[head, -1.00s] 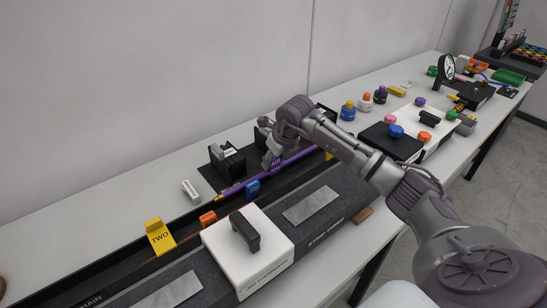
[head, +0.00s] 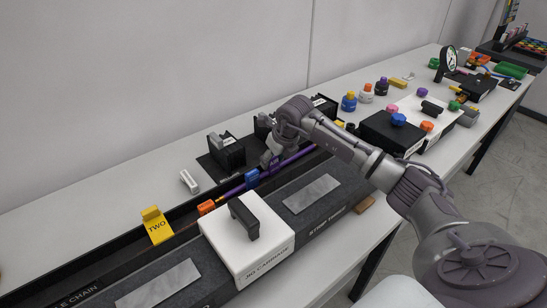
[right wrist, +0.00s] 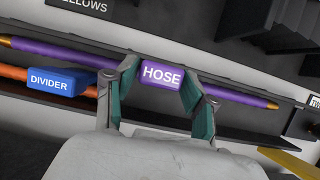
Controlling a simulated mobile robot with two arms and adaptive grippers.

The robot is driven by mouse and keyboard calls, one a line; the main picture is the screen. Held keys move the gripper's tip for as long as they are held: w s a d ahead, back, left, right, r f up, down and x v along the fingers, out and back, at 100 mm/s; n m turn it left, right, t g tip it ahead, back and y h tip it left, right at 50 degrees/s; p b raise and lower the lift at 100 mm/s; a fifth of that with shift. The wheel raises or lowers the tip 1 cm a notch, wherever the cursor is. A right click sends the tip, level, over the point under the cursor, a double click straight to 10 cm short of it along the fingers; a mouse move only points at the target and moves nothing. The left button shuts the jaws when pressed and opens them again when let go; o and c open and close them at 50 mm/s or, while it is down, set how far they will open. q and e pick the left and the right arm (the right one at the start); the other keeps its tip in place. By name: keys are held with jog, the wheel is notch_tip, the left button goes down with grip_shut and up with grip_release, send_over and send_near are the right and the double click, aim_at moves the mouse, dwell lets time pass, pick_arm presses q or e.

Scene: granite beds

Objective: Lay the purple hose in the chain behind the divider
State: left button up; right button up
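The purple hose (right wrist: 218,95) has copper-coloured ends and a middle block marked HOSE. My right gripper (right wrist: 160,85) is shut on that block, one finger on each side. In the head view the right gripper (head: 272,160) holds the hose (head: 292,158) along the black cable chain (head: 92,256). The blue divider (head: 251,178) stands in the chain; it also shows in the right wrist view (right wrist: 58,80). The hose passes just behind it, with an orange hose (right wrist: 85,90) in front. I cannot tell whether the purple hose touches the chain floor. My left gripper is not in view.
A yellow TWO marker (head: 157,226) and an orange block (head: 206,207) stand at the chain. The white jig carriage (head: 262,262) with a black handle sits in front. Black holders (head: 228,152) stand behind. Colourful capped bottles (head: 366,92) and a black box (head: 388,138) are farther right.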

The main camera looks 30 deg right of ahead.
jog(key=shift+o, duration=0.6)
jog(key=shift+f, duration=0.25)
jog(key=shift+r, duration=0.1)
jog(key=shift+d+r, duration=0.1)
jog(key=shift+r, duration=0.15)
jog(key=v, duration=1.1)
jog(key=shift+s+r, duration=0.15)
jog(key=shift+r, duration=0.05)
